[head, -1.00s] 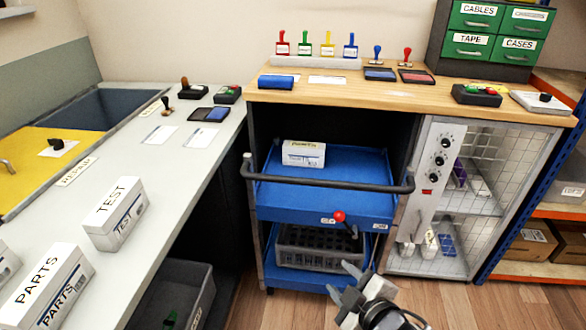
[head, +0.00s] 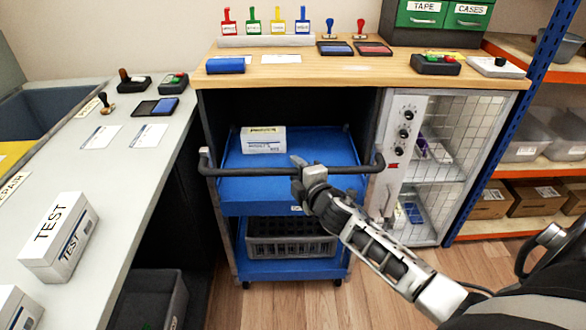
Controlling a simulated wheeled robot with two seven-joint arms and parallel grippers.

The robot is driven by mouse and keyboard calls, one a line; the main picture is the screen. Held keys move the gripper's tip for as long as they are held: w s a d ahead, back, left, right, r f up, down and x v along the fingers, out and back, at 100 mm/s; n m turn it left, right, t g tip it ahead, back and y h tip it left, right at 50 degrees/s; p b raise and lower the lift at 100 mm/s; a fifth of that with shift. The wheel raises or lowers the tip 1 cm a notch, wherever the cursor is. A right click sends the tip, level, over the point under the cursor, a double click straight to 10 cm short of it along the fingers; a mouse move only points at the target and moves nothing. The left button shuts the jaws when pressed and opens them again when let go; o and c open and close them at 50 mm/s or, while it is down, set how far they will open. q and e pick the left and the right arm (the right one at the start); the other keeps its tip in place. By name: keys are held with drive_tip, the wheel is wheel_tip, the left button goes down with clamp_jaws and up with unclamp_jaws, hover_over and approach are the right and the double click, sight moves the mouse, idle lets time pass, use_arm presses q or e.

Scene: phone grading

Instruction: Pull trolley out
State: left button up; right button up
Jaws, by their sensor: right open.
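The blue trolley (head: 262,202) stands in the bay under the wooden bench, with a dark handle bar (head: 240,172) across its front. Its upper shelf carries a white labelled box (head: 263,145); its lower shelf carries a grey crate (head: 290,248). My right gripper (head: 306,176) is open at the handle bar, right of its middle, with the fingers overlapping the bar in the picture. I cannot tell whether they touch it. My right forearm hides part of the trolley's front right side. My left gripper is not in view.
The wooden bench top (head: 350,72) with stamps and ink pads is above the trolley. A mesh-door cabinet (head: 440,150) is close on the right. A grey worktop (head: 110,165) runs along the left, with a grey bin (head: 155,300) below. The wooden floor (head: 290,305) in front is clear.

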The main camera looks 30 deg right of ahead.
drive_tip(key=shift+x, duration=1.4)
